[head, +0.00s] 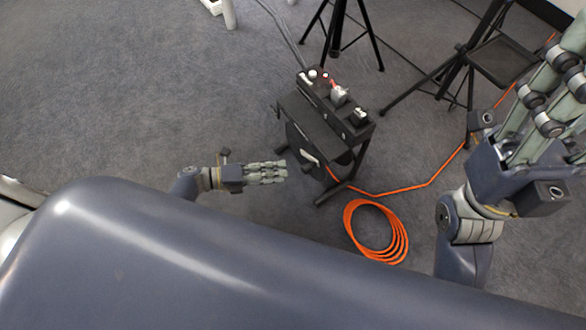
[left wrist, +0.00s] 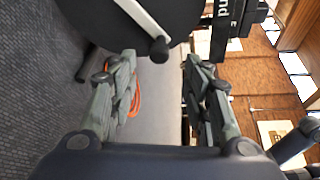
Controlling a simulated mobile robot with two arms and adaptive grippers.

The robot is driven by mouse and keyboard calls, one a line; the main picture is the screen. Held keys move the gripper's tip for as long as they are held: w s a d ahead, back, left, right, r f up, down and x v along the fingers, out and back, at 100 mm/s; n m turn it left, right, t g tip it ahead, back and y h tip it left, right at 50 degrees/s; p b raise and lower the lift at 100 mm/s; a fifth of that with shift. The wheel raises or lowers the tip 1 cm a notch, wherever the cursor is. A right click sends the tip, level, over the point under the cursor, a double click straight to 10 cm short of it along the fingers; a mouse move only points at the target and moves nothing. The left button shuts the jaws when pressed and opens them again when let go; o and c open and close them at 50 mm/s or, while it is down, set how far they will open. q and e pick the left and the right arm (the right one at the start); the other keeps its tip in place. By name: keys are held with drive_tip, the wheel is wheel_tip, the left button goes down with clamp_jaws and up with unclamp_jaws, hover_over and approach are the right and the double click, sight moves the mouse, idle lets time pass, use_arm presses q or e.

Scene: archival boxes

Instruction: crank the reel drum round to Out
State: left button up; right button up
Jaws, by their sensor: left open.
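The reel drum (left wrist: 110,28) is a dark disc at the top of the left wrist view, with a silver crank arm (left wrist: 138,14) ending in a black knob (left wrist: 158,50). In the head view the crank arm (head: 309,158) is a small pale bar on the side of the black stand. My left gripper (head: 275,172) is open and empty, left of the stand. In the left wrist view its fingers (left wrist: 160,64) are spread with the knob showing between their tips; contact is not visible. No Out mark is readable. My right gripper (head: 550,90) is raised at the right, apart from the drum.
A black box with knobs (head: 335,105) sits on the stand (head: 310,122). A coiled orange cable (head: 352,235) lies on the floor in front, its line running right. Black tripod legs (head: 340,35) stand behind. The carpet at left is clear.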

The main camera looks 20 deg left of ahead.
use_arm(q)
drive_tip(key=shift+v, duration=1.3)
